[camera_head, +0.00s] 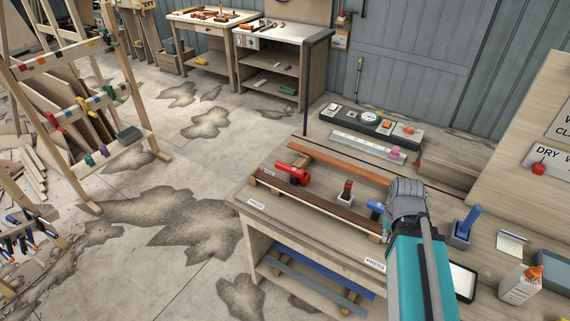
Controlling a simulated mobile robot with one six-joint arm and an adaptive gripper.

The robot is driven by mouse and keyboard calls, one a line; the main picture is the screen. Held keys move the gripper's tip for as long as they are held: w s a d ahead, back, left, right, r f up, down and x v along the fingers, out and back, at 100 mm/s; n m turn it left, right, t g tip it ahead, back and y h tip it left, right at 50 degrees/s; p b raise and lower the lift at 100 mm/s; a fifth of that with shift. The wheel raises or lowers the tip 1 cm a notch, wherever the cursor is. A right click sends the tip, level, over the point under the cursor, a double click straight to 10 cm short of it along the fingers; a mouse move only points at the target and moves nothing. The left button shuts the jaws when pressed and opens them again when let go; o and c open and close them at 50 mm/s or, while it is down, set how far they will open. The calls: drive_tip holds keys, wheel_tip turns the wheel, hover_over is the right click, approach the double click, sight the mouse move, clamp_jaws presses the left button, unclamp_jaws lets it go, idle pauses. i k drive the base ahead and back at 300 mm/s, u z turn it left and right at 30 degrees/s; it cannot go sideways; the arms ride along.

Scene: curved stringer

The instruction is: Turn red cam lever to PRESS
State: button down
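A red clamp-like lever (293,174) sits at the left end of a wooden fixture (318,201) on the workbench. A second, dark red upright handle (347,187) stands in a small grey base near the fixture's middle. I cannot tell for certain which of the two is the cam lever. Small white labels are on the bench's front edge, at the left (257,204) and right (375,264); their lettering is too small to read surely. My gripper (402,205) is at the fixture's right end, apart from both red parts. Its fingers are largely hidden by my teal arm.
A blue part (376,208) is close beside my gripper, at the fixture's right end. A blue handle in a grey base (462,229) and a white bottle (520,285) stand at the right. A dark tray (372,124) lies behind. A dark post (305,80) rises at the back left.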

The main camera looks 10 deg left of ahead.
sight(294, 171)
drive_tip(key=k, duration=1.2)
drive_tip(key=u, duration=0.35)
drive_tip(key=i, duration=0.7)
drive_tip(key=u, duration=0.4)
drive_tip(key=i, duration=1.3)
drive_tip(key=z, duration=0.75)
